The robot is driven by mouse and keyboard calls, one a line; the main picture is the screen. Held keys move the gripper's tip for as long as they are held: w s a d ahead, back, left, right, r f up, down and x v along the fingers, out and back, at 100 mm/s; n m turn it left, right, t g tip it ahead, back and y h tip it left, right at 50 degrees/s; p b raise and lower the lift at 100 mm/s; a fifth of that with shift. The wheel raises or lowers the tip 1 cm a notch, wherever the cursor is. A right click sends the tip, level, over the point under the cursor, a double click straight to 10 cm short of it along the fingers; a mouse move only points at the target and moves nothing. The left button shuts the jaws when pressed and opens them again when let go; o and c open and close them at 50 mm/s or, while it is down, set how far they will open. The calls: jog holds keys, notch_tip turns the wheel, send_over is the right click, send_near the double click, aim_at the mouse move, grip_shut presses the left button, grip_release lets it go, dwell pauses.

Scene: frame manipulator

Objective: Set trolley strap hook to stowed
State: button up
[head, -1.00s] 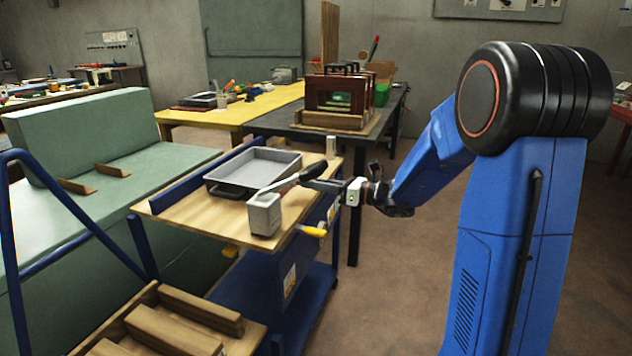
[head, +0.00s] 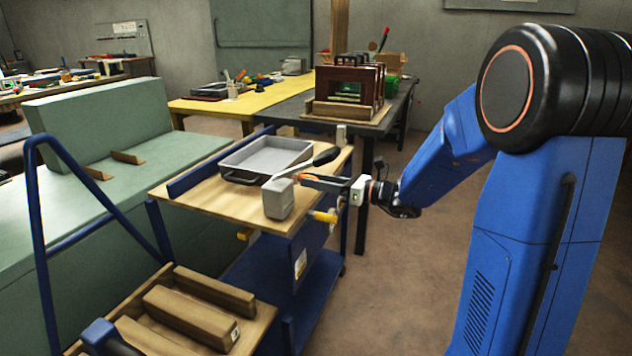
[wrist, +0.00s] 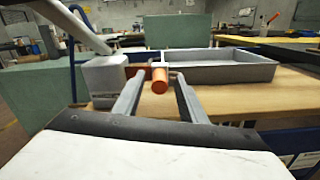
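The trolley (head: 215,200) has a wooden top and a blue frame. A grey block (head: 279,198) stands at its near right corner, with a pale lever ending in a black grip (head: 325,157). The block also shows in the wrist view (wrist: 104,80). An orange cylinder (wrist: 160,82) points toward the wrist camera beside the block; it may be the strap hook's handle, but I cannot tell. My gripper (head: 318,182) is at the trolley's right edge. In the wrist view its fingers are apart on either side of the orange cylinder, with visible gaps. Which part is the hook is unclear.
A grey tray (head: 228,170) lies on the trolley top behind the block. A yellow handle (head: 324,216) sticks out below the top's edge. A green bench (head: 60,215) is on the left, and wooden blocks (head: 190,308) are in front. The floor on the right is clear.

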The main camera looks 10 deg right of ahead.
jog(key=v, duration=1.7)
jog(key=shift+d, duration=0.15)
jog(key=shift+s, duration=0.1)
jog(key=shift+c, duration=0.6)
jog(key=c, duration=0.5)
jog(key=shift+w+n, duration=0.25)
jog(key=shift+n, duration=0.15)
grip_shut()
jog(key=w+f+n+g+y, duration=0.3)
jog(key=w+n, duration=0.8)
jog(key=n, duration=0.9)
jog(key=a+r, duration=0.2)
jog(key=a, duration=0.8)
jog(key=shift+a+g, duration=0.3)
jog(key=shift+a, duration=0.1)
